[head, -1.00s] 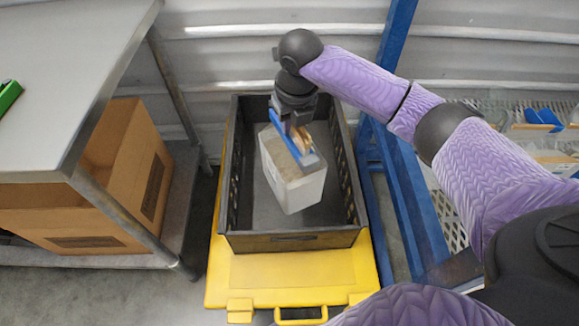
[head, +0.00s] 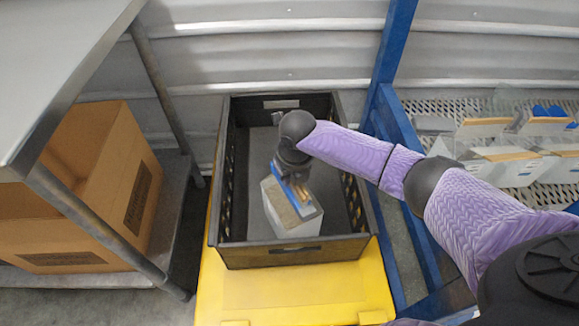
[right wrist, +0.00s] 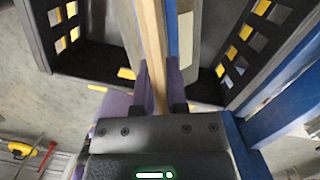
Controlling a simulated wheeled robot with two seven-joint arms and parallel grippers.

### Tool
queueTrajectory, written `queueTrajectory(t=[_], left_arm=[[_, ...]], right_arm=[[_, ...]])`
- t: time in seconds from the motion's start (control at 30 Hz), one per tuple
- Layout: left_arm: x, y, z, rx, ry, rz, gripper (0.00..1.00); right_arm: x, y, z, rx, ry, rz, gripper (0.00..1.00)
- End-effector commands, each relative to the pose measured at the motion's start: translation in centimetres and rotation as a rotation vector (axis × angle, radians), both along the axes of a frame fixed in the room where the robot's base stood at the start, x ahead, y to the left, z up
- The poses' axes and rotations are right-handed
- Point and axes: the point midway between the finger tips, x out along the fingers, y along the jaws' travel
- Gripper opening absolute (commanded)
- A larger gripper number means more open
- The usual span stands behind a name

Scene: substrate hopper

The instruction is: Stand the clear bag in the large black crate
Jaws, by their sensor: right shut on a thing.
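The clear bag (head: 291,222) shows as a whitish block with a tan top edge and a blue strip. It is inside the large black crate (head: 293,252), towards its front, and leans a little. The crate's front wall hides its bottom, so I cannot tell if it touches the floor. My right gripper (head: 299,190) is above the bag and shut on its top edge. In the right wrist view the fingers (right wrist: 161,88) close on a tan strip with blue beside it, between the crate's slotted walls (right wrist: 262,45). My left gripper is not in view.
The crate stands on a yellow lidded box (head: 290,292). A metal table (head: 60,60) with a cardboard box (head: 140,195) beneath is at the left. A blue post (head: 393,60) and a perforated shelf (head: 520,185) with several similar packs are at the right. The crate's back is empty.

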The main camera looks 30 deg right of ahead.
Motion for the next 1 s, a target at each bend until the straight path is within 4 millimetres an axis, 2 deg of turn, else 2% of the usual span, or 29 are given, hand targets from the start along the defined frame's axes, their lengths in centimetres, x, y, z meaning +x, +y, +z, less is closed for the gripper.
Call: queueTrajectory(t=[0.33,0.37,0.5,0.8,0.87,1.0], left_arm=[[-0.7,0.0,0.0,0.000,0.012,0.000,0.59],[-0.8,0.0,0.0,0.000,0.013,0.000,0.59],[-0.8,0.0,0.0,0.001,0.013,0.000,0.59],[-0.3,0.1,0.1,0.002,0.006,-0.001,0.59],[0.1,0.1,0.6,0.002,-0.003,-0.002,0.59],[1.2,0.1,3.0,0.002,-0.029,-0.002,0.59]], right_arm=[[0.1,0.0,-0.2,0.001,-0.005,0.000,0.00],[0.0,0.0,-0.3,0.000,-0.001,0.000,0.21],[0.0,0.0,-0.3,0.000,-0.002,0.000,0.50],[0.0,0.0,0.0,0.000,-0.002,0.000,0.52],[0.0,0.0,1.0,0.000,-0.005,0.000,0.52],[-0.6,0.0,5.2,-0.001,-0.010,0.001,0.52]])
